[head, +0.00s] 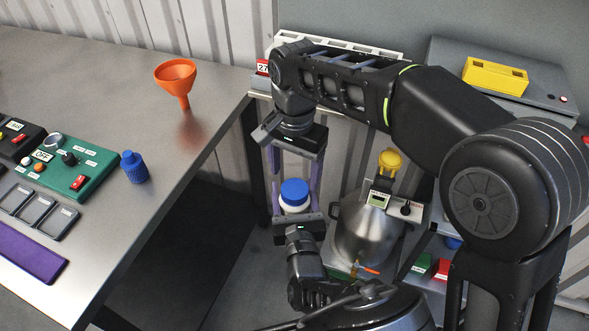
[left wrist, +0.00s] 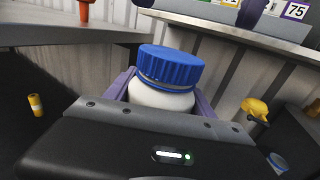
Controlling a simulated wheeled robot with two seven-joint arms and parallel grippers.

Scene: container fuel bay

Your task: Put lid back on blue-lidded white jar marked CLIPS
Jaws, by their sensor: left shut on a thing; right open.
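The white jar (head: 295,208) is held upright in my left gripper (head: 297,214), between its purple fingers. The blue ribbed lid (head: 294,191) sits on top of the jar's mouth. In the left wrist view the lid (left wrist: 171,67) covers the top of the white jar (left wrist: 160,97); I cannot tell if it is tightened. No CLIPS marking shows. My right gripper (head: 296,165) points down above the lid, its purple fingers apart and empty.
A metal table (head: 170,75) at left bears an orange funnel (head: 175,78), a blue ribbed container (head: 133,168) and a green control panel (head: 75,165). A steel pot (head: 362,235) stands right of the jar. My right arm crosses above the scene.

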